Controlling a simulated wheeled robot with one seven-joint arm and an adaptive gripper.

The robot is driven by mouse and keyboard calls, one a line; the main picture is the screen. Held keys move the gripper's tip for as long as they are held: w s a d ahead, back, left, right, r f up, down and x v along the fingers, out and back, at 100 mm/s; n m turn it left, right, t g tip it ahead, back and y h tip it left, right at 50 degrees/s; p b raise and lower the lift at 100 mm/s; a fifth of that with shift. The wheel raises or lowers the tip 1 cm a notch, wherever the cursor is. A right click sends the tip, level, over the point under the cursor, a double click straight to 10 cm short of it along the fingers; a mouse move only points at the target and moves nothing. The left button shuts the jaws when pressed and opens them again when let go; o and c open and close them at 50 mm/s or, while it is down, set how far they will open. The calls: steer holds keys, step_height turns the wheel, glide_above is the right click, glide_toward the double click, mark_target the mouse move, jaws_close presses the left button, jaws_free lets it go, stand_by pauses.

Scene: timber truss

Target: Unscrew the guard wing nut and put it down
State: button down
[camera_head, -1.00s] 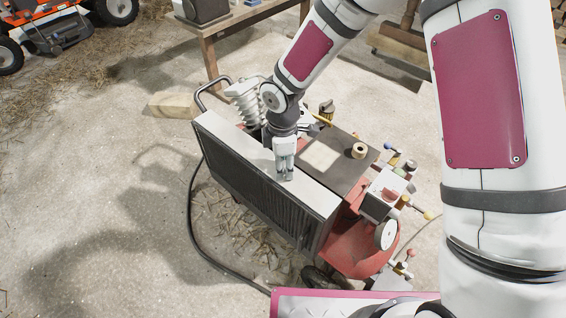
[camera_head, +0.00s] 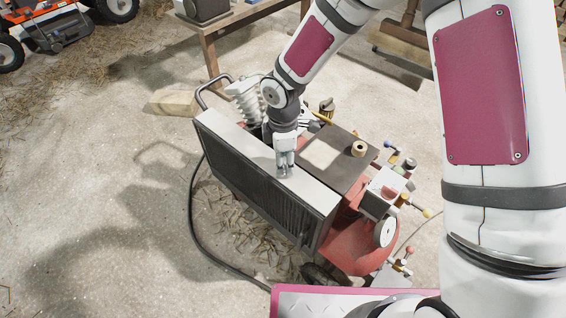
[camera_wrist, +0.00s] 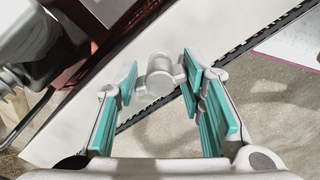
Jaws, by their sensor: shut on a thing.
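The guard wing nut (camera_wrist: 160,74) is a pale grey piece with a round middle and short wings. It shows between my fingers in the wrist view. My gripper (camera_head: 285,174) is shut on it at the light top of the compressor's guard (camera_head: 317,193). The teal-padded fingers (camera_wrist: 158,84) stand on the nut's left and right sides in the wrist view. In the head view the fingers hide the nut. I cannot tell whether the nut still touches the guard.
The red compressor (camera_head: 345,245) carries a dark top plate, valves and gauges to the right of my gripper. A curved handle (camera_head: 203,92) rises at its left end. A black hose (camera_head: 192,225) lies on the floor. A wooden bench (camera_head: 235,22) stands behind; the floor at left is open.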

steer(key=shift+r, duration=0.1)
stand_by(0.3)
steer(key=shift+r+p, duration=0.55)
steer(key=shift+r, duration=0.05)
steer(key=shift+r+p, duration=1.55)
steer(key=shift+r, duration=0.5)
steer(key=shift+f, duration=0.1)
